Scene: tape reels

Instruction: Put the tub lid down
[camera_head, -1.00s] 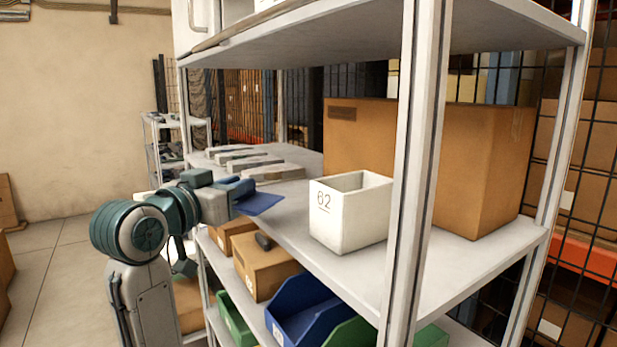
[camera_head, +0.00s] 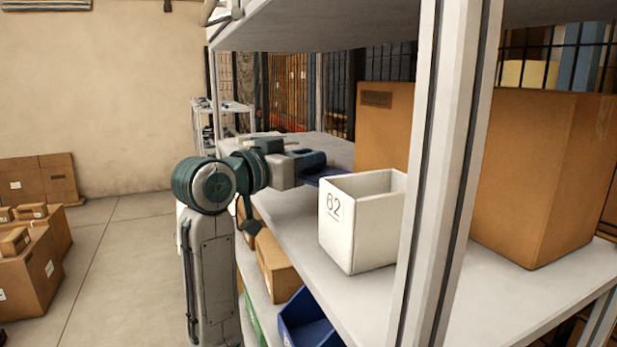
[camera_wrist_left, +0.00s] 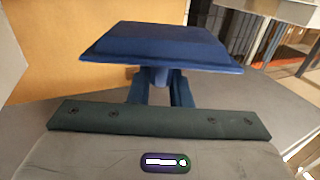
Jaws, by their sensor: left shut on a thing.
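The blue tub lid (camera_head: 327,172) is held level above the shelf in the head view, just behind the white tub marked 62 (camera_head: 345,225), which hides part of it. In the left wrist view the lid (camera_wrist_left: 160,45) shows large, its small stem between the finger pads. My left gripper (camera_head: 312,162) is shut on the lid; its fingers also show in the left wrist view (camera_wrist_left: 160,88). The tub is open at the top and stands upright on the shelf. My right gripper is in neither view.
A large cardboard box (camera_head: 385,125) stands behind the tub on the grey shelf (camera_head: 385,290). A white upright post (camera_head: 448,170) rises in front of it. Blue bins (camera_head: 305,322) and boxes sit on the shelf below. Bare shelf lies around the tub's front.

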